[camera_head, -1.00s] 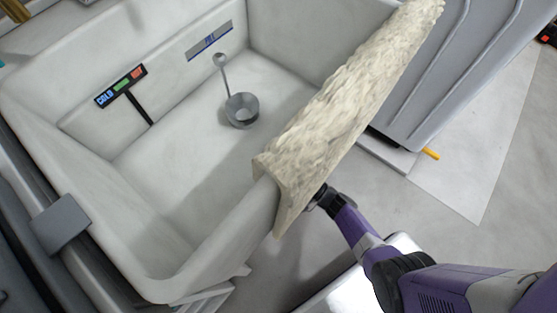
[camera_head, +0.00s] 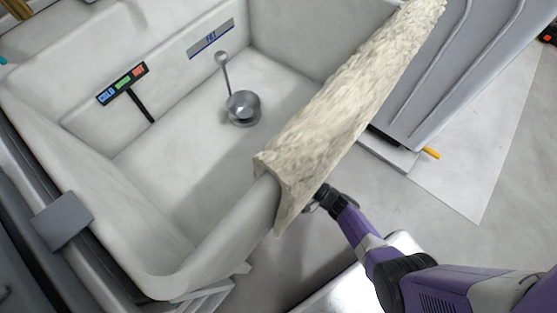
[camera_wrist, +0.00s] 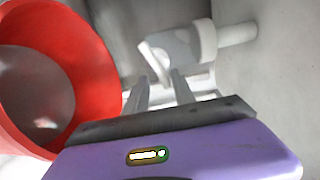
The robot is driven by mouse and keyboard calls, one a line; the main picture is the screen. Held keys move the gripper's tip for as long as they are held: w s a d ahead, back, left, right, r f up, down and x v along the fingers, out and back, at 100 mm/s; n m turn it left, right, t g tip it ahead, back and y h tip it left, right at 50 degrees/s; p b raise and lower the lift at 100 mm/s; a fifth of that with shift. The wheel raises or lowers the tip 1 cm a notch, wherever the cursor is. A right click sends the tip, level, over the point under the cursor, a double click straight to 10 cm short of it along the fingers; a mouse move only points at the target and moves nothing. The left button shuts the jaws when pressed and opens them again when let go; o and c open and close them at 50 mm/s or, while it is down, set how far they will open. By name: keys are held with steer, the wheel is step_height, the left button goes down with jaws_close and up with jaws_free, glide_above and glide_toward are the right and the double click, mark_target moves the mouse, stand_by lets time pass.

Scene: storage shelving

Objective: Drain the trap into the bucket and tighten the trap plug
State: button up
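A white trap pipe (camera_wrist: 203,42) runs along the grey wall at the upper middle of the wrist view. A pale angled piece (camera_wrist: 157,58), possibly the trap plug, sits at its left end. My gripper (camera_wrist: 160,84) is below this piece, its two grey fingers apart and pointing at it. The tips overlap its lower edge in the picture; I cannot tell whether they touch it. The red bucket (camera_wrist: 92,50) is open-topped and left of the fingers. In the head view the trap and bucket are hidden, and my gripper is hidden beneath the sink's edge.
The white sink basin (camera_head: 190,165) holds a grey drain cup (camera_head: 243,107). A rough pale slab (camera_head: 345,100) lies over its right rim, above my arm. A grey ribbed bin (camera_head: 440,60) stands at the right. The floor (camera_head: 400,200) beside my arm looks clear.

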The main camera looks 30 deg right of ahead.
steer(key=p+v, duration=0.1)
steer(key=v, duration=0.6)
